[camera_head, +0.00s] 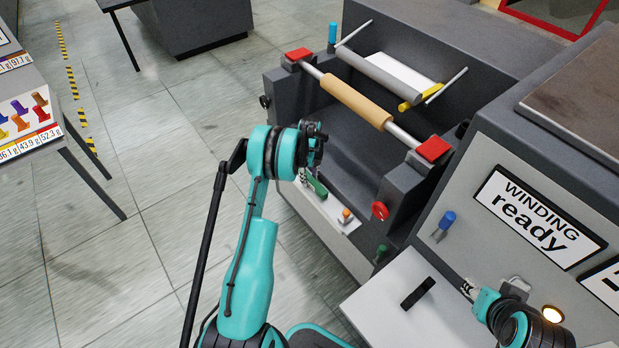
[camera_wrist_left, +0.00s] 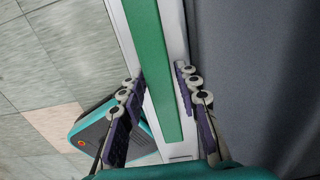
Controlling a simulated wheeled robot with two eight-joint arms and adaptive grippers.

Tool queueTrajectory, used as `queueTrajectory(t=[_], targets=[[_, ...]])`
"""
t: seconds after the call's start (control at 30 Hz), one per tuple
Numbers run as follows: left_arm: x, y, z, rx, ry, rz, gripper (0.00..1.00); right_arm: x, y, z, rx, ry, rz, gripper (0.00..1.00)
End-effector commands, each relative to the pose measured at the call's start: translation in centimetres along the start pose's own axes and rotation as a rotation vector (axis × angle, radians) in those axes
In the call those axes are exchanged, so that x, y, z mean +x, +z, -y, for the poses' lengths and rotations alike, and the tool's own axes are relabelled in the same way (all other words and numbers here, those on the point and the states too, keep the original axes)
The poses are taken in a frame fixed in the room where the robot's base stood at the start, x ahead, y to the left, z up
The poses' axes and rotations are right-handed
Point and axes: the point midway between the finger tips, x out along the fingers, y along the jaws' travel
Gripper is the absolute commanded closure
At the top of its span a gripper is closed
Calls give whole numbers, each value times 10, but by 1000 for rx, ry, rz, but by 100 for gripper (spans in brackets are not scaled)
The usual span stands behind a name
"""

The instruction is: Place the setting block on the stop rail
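A long green bar (camera_wrist_left: 160,60) lies on a pale ledge in the left wrist view. In the head view a green piece (camera_head: 316,185) shows on the white ledge (camera_head: 335,212) below my left gripper (camera_head: 308,172). In the wrist view the fingers of that gripper (camera_wrist_left: 160,85) are apart, one on each side of the bar. I cannot tell whether they touch it. I cannot tell for sure which piece is the setting block or the stop rail. My right gripper (camera_head: 474,293) is at the lower right, in front of the panel; its fingers are too small to read.
A machine with a tan roller (camera_head: 356,102) and red end blocks (camera_head: 434,149) stands beyond my left gripper. A black piece (camera_head: 417,293) is on the pale top (camera_head: 390,310). The panel sign reads "WINDING ready" (camera_head: 540,217). Floor at left is clear up to a table (camera_head: 35,110).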

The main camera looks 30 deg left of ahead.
Motion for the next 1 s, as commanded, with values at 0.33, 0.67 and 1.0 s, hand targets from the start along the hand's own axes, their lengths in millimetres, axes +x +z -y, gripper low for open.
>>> queueTrajectory(t=[0.33,0.67,1.0], targets=[[-65,0,0,0,0,0,68,-21,-15,0,0,0,0,60],[-117,0,0,0,0,1,68,-34,-24,0,0,0,0,60],[-208,-44,0,-280,-78,47,68,-35,-25,0,0,0,0,60]])
